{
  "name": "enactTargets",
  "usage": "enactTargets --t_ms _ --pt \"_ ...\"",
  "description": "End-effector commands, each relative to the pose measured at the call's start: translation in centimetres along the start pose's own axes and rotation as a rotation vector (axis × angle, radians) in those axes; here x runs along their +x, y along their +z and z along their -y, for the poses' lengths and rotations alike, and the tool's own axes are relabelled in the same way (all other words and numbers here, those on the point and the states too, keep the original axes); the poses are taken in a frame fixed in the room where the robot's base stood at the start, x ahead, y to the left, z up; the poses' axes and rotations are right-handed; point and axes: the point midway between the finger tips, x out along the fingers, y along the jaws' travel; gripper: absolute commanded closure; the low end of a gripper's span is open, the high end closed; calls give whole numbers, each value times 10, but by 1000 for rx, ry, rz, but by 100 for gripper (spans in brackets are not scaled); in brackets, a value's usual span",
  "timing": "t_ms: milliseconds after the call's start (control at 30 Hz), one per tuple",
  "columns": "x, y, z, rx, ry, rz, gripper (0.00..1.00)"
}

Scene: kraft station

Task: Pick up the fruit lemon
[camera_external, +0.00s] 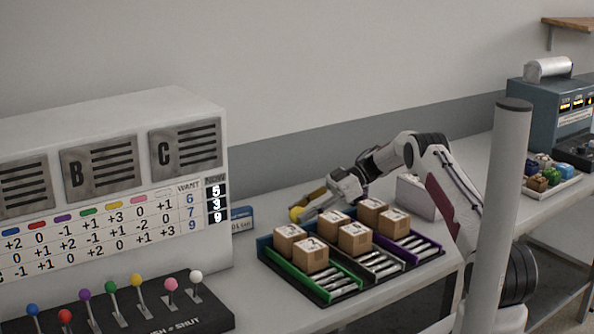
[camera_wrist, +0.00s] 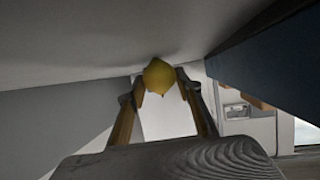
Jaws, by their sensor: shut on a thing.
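The lemon (camera_wrist: 159,77) is yellow and sits between the two fingertips of my gripper (camera_wrist: 160,84) in the wrist view. The fingers are shut on it. In the external view the lemon (camera_external: 296,214) shows as a small yellow shape at the end of my gripper (camera_external: 303,213), behind the box rack. Whether it touches the table there I cannot tell.
A rack (camera_external: 345,283) with green and purple edges holds several cardboard boxes (camera_external: 355,238) just in front of my gripper. A blue and white box (camera_external: 241,219) stands to the left. A lever panel (camera_external: 130,315) is at front left. A tray (camera_external: 557,186) of colored items is far right.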

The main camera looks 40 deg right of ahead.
Motion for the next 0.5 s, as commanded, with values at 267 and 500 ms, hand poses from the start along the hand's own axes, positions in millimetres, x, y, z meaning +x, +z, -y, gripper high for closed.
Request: enactTargets --t_ms 267,500 --pt "-1 -2 0 -1 0 0 88" --pt "-8 -19 0 -2 1 0 88"
